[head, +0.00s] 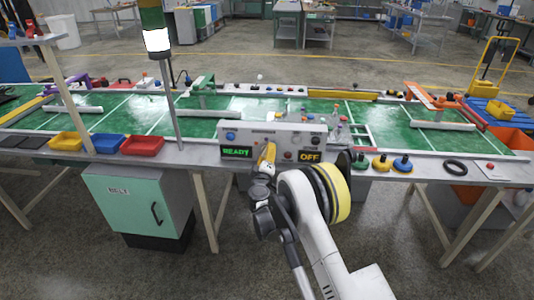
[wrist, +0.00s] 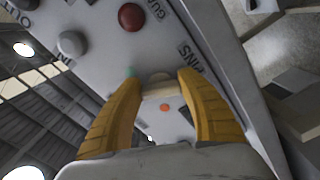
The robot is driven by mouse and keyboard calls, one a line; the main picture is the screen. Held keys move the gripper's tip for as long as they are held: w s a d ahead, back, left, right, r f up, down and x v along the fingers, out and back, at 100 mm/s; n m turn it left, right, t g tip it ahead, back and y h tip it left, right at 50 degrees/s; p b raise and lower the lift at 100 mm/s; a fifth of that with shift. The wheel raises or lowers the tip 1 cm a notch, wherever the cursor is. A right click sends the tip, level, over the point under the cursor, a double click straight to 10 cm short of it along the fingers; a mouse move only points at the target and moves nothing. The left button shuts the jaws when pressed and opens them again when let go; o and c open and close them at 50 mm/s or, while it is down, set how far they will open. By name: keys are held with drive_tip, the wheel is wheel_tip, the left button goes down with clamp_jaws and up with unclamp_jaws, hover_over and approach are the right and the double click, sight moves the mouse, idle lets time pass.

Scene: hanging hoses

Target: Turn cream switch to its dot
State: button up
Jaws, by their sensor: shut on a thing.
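My gripper (wrist: 158,84) has its two yellow fingers shut on the cream switch (wrist: 157,91), a pale bar between the fingertips in the wrist view. Behind it is the grey control panel (wrist: 100,48). A small orange spot (wrist: 165,107) shows just below the switch, and a faint teal spot lies by the left fingertip; I cannot tell which is the switch's dot. In the head view my gripper (head: 266,155) is at the front of the panel box (head: 285,132), between the green READY display (head: 237,152) and the orange OFF display (head: 310,156). The switch is hidden there.
The panel also carries a red knob (wrist: 131,17) and a grey knob (wrist: 69,43). Red, blue and yellow bins (head: 142,146) stand left on the bench. Blue and yellow knobbed pieces (head: 402,163) and a black ring (head: 455,167) lie to the right.

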drive_tip(key=m, duration=0.6)
drive_tip(key=shift+a, duration=0.1)
drive_tip(key=shift+m, duration=0.3)
idle(0.3)
drive_tip(key=o, duration=1.2)
drive_tip(key=shift+f, duration=0.1)
drive_tip(key=shift+c, duration=0.2)
drive_tip(key=s, duration=1.2)
drive_tip(key=shift+a, duration=0.2)
